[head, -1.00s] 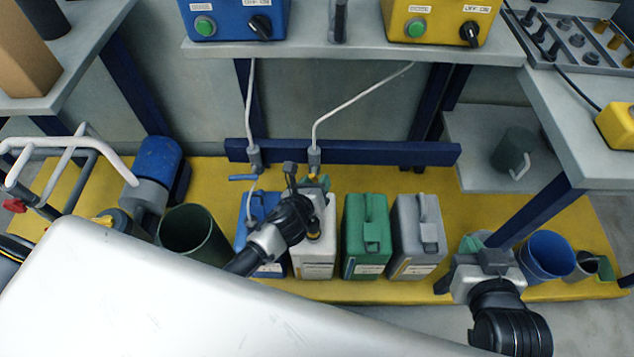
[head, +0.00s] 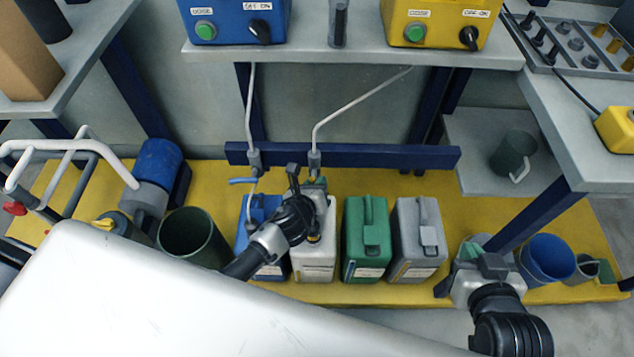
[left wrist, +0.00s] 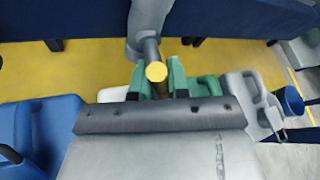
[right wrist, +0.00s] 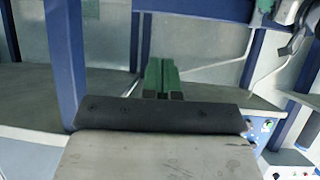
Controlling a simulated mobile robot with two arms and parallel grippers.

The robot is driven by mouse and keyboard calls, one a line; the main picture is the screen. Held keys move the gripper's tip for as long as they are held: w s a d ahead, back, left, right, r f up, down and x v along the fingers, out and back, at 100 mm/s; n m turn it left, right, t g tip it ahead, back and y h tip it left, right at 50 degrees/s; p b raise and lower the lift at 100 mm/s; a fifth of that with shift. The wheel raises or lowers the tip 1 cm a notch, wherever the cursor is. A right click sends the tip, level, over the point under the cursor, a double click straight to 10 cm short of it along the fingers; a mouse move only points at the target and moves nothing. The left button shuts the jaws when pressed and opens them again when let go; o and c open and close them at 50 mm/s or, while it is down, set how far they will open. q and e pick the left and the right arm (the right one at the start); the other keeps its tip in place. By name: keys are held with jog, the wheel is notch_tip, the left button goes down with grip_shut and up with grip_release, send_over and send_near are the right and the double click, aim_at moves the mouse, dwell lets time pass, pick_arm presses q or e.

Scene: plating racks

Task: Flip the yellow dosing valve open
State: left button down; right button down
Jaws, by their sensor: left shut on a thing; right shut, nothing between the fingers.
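The yellow dosing valve hangs at the lower end of the right white pipe. Its grey body (head: 315,160) shows in the head view, above the white canister (head: 316,255); its yellow lever is mostly hidden there by my left gripper (head: 317,183). In the left wrist view the lever's round yellow end (left wrist: 156,72) sits between the green fingers of my left gripper (left wrist: 158,82), which is shut on it. My right gripper (head: 482,250) is shut and empty, right of the grey canister. Its green fingers also show together in the right wrist view (right wrist: 160,78).
A blue valve lever (head: 242,181) is close left of my left gripper. Blue (head: 263,207), green (head: 366,238) and grey (head: 418,238) canisters stand on the yellow platform (head: 213,180). A blue beam (head: 400,156) runs behind the valves. A table leg (head: 535,215) rises by my right gripper.

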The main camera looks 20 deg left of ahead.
pick_arm(q)
jog(key=shift+a+r+m+g+y+p, duration=0.1)
jog(key=shift+m+g+y+p, duration=0.35)
jog(key=shift+p, duration=0.75)
jog(key=shift+a+r+m+y+p, duration=0.1)
jog(key=shift+r+m+y+p, duration=0.25)
jog(key=shift+p, duration=0.75)
pick_arm(e)
jog(key=s+d+f+g+h, duration=0.1)
jog(key=s+d+g, duration=0.1)
jog(key=s+g, duration=0.25)
jog(key=s+d+f+g+h, duration=0.1)
jog(key=s+d+f+g, duration=0.1)
jog(key=s+g, duration=0.3)
pick_arm(q)
jog(key=shift+s+f+m+p, duration=0.15)
jog(key=shift+m+p, duration=0.25)
jog(key=shift+p, duration=0.2)
jog(key=shift+a+f+m+g+y+p, duration=0.15)
jog(key=shift+f+m+g+y+p, duration=0.15)
jog(key=shift+f+y, duration=0.1)
pick_arm(e)
jog(key=shift+t, duration=0.35)
jog(key=x, duration=0.5)
jog(key=shift+s+a+f, duration=0.2)
jog(key=shift+s, duration=0.1)
pick_arm(q)
jog(key=c, duration=1.1)
grip_release()
